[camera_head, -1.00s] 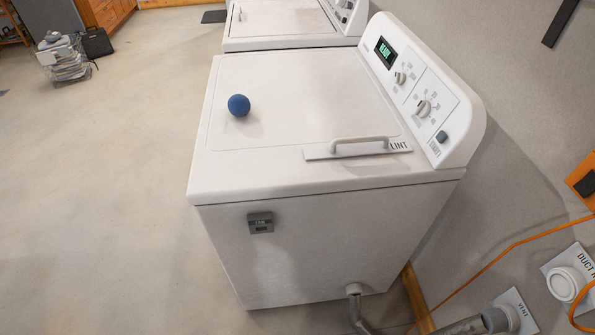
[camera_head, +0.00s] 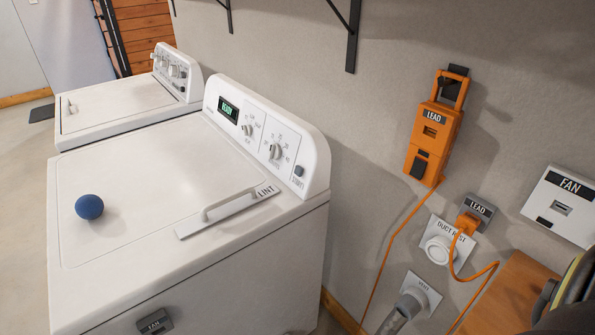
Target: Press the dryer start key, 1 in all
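The white dryer (camera_head: 130,230) stands against the grey wall on the left. Its sloped control panel has a green-lit display (camera_head: 228,110) reading READY, two dials (camera_head: 275,151), and a small dark start key (camera_head: 298,171) at the panel's right end. The key's label is too small to read surely. Neither of my grippers shows in the head view.
A blue ball (camera_head: 89,207) and the LINT handle (camera_head: 230,206) are on the dryer top. A second white machine (camera_head: 120,105) stands behind. On the wall hang an orange LEAD unit (camera_head: 434,135) with an orange cable, a FAN box (camera_head: 563,205), a duct port (camera_head: 438,249) and a vent pipe (camera_head: 408,305).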

